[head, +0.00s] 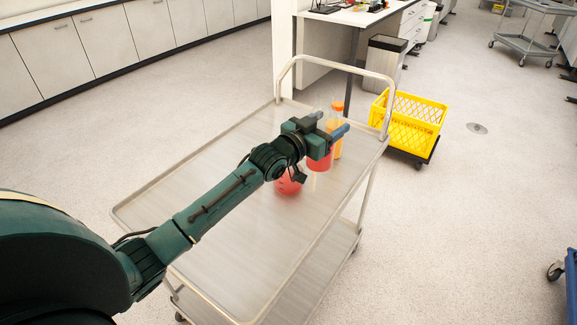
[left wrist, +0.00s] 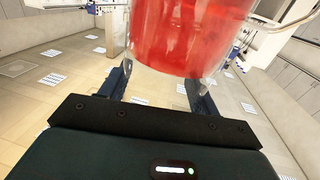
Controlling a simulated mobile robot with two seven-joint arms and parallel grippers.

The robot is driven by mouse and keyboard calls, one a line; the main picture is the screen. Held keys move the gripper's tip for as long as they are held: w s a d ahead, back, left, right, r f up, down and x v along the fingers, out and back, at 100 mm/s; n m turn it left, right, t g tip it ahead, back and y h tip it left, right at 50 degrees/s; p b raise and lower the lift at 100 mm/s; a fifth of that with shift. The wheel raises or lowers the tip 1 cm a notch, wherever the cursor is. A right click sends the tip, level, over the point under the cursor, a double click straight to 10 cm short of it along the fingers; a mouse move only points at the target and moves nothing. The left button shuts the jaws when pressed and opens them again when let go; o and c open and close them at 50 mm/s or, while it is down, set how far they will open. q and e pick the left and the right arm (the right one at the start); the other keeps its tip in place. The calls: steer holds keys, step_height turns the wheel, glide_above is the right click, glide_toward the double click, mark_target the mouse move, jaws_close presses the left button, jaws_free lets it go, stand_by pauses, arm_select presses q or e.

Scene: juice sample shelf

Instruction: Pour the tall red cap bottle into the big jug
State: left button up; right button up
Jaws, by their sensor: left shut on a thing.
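My left gripper (head: 326,124) is over the far part of the trolley, shut on a clear vessel of red liquid (head: 319,161). In the left wrist view this red vessel (left wrist: 190,35) fills the top middle, between the two fingers; its top is cut off. I cannot tell whether it is the big jug. A tall bottle of orange liquid with an orange-red cap (head: 337,107) stands upright just behind the gripper, partly hidden by it. A second red vessel (head: 288,184) stands on the trolley below my wrist, its top hidden by my arm. My right gripper is not in view.
The metal trolley (head: 215,205) has a raised rail and a tall handle (head: 340,66) at its far end. Its near and left top is clear. A yellow crate (head: 408,128) on a dark dolly stands on the floor beyond the right side.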

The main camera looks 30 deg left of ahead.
arm_select(q)
steer(key=shift+s+d+r, duration=0.35)
steer(key=shift+d+r, duration=0.4)
steer(key=shift+d, duration=0.2)
steer(key=shift+s+d+r, duration=0.3)
steer(key=shift+d+r, duration=0.4)
steer(key=shift+d, duration=0.2)
stand_by(0.8)
